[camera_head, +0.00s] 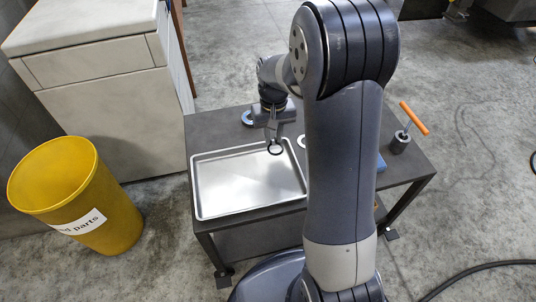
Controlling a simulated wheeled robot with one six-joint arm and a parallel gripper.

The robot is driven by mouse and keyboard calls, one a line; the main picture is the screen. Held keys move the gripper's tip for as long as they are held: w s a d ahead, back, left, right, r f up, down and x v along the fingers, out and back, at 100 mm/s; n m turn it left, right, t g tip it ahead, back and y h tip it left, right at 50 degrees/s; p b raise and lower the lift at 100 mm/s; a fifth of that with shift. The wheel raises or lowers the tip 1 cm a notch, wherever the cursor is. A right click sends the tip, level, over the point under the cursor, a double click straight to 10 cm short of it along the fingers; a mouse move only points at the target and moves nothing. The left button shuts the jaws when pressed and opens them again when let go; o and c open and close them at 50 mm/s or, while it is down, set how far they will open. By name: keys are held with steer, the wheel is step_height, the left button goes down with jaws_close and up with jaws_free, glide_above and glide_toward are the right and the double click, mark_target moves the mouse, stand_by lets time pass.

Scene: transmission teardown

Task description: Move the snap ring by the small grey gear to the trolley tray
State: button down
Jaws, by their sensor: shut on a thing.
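My gripper (275,133) points down over the back right part of the trolley tray. It is shut on the snap ring (275,148), a thin dark ring that hangs below the fingertips. The ring appears above the tray's back right corner area; its exact height over the metal is hard to tell. The trolley tray (240,187) is a shallow silver rectangle, and its visible floor is empty. The small grey gear cannot be made out; my arm hides much of the trolley's middle.
The dark trolley (213,128) carries a blue-rimmed ring (247,118) behind the tray and a pale ring (301,141) to its right. An orange-handled tool (413,118) stands at the right end. A yellow bin (77,195) and grey cabinet (95,75) stand left.

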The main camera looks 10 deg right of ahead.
steer(key=shift+f+b, duration=0.75)
steer(key=shift+f, duration=2.05)
steer(key=shift+f, duration=0.15)
steer(key=c, duration=1.3)
jaws_free()
steer(key=shift+o, duration=0.2)
step_height(320, 180, up, 12)
steer(key=p, duration=0.4)
steer(key=shift+w+r, duration=0.2)
